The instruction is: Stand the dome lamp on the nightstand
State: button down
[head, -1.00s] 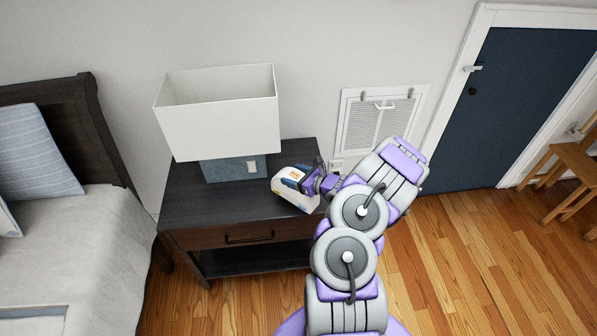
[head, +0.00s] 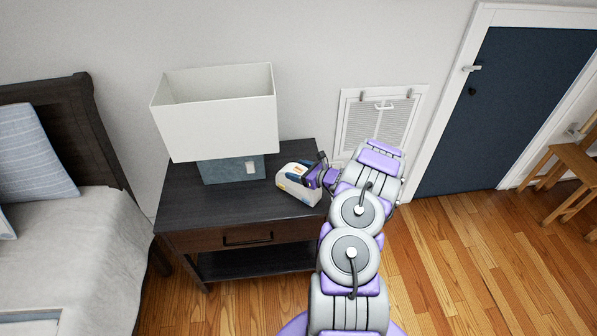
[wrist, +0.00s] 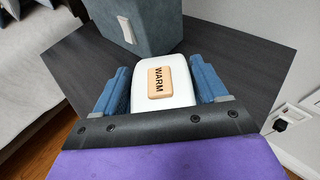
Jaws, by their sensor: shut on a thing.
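The dome lamp is a small white rounded body (head: 297,193) with an orange patch, at the right front part of the nightstand top in the head view. In the wrist view the lamp (wrist: 178,63) carries a tan plate reading WARM. My gripper (head: 308,178) is shut on it, with one blue finger pad on each side in the wrist view (wrist: 161,82). The nightstand (head: 210,214) is dark wood with one drawer and an open lower shelf. The lamp's underside is hidden, so I cannot tell whether it touches the top.
A table lamp with a big white shade (head: 220,125) and a blue-grey base (head: 230,168) stands at the back of the nightstand. The top's front left is clear. A bed (head: 80,250) is on the left. A wall vent (head: 377,125) is behind my arm.

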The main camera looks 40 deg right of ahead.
jog(key=shift+c, duration=0.2)
grip_release()
